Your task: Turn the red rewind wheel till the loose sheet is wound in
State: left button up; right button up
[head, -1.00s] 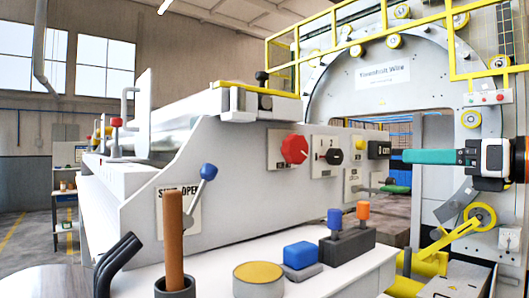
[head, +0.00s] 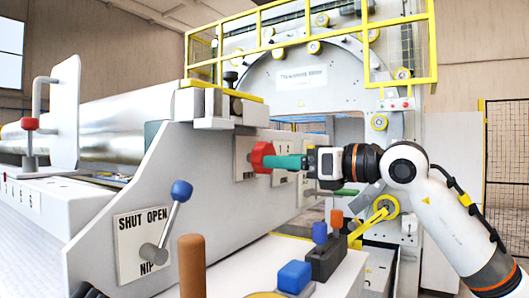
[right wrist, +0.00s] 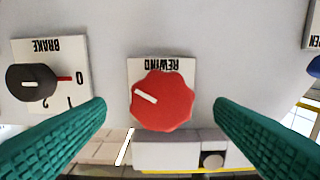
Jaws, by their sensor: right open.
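The red rewind wheel (head: 262,157) is a lobed knob on the machine's grey side panel. In the right wrist view the wheel (right wrist: 163,100) sits centred under a label reading REWIND, with its white pointer mark toward the upper left. My right gripper (head: 276,161) comes in from the right with its teal fingers at the wheel. In the right wrist view its fingers (right wrist: 160,106) are spread wide, one on each side of the wheel, with gaps visible. A shiny silver roll (head: 125,105) lies at the left; a loose sheet edge cannot be made out. My left gripper is out of view.
A black brake knob (right wrist: 33,83) sits beside the wheel. The blue-tipped nip lever (head: 181,190) stands nearer, by the SHUT/OPEN plate. A console with a blue button (head: 294,277) and a brown handle (head: 191,265) are in front. Yellow railing (head: 300,45) runs above.

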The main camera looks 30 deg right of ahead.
aim_at(259, 158)
jog(key=p+x, duration=0.1)
jog(key=x, duration=0.4)
jog(key=shift+a+r, duration=0.1)
jog(key=shift+a, duration=0.05)
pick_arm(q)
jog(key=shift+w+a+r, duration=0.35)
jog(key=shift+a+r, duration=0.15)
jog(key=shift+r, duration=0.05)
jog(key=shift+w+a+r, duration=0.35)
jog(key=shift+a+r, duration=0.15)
pick_arm(e)
jog(key=shift+w, duration=0.2)
jog(key=shift+a, duration=0.1)
jog(key=c, duration=1)
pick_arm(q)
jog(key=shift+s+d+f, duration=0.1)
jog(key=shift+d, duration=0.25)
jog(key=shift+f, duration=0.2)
pick_arm(e)
jog(key=shift+m, duration=0.3)
